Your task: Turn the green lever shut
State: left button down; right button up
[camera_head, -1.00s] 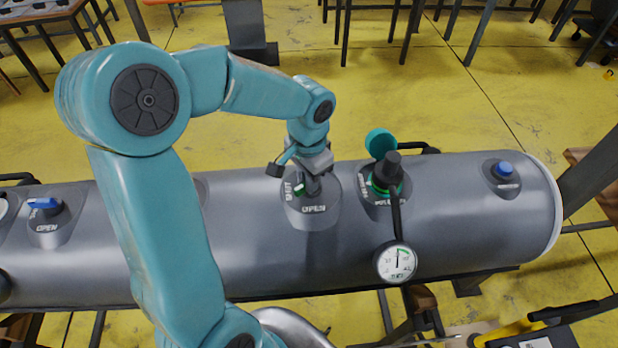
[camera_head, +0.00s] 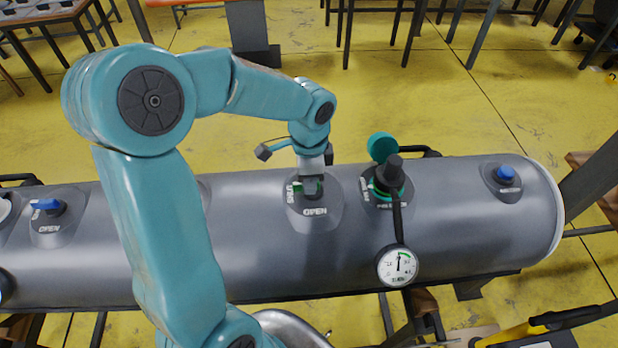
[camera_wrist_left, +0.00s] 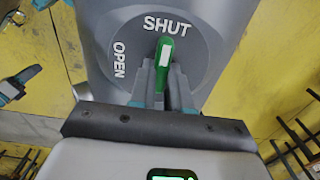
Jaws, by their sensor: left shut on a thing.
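The green lever (camera_wrist_left: 163,70) sits on a round grey valve plate (camera_wrist_left: 195,65) on top of the grey boat tube (camera_head: 250,240). In the left wrist view its tip points at the word SHUT, and OPEN is off to the left. In the head view the lever (camera_head: 299,187) is mostly hidden by my left gripper (camera_head: 313,188), which reaches down onto it from above. In the left wrist view my left gripper (camera_wrist_left: 163,92) has its fingers closed on the lever's near part. My right gripper is not in view.
Just right of the valve stand a black fitting with an open green cap (camera_head: 382,147) and a pressure gauge (camera_head: 398,265). Blue-topped valves sit at the tube's far right (camera_head: 505,174) and left (camera_head: 45,204). A yellow-black tool (camera_head: 530,325) lies at lower right.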

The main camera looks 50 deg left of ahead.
pick_arm(q)
jog(key=shift+w+r, duration=0.1)
dwell(0.3)
jog(key=c, duration=1.1)
grip_release()
notch_tip(320, 180, up, 16)
jog(key=shift+r, duration=0.15)
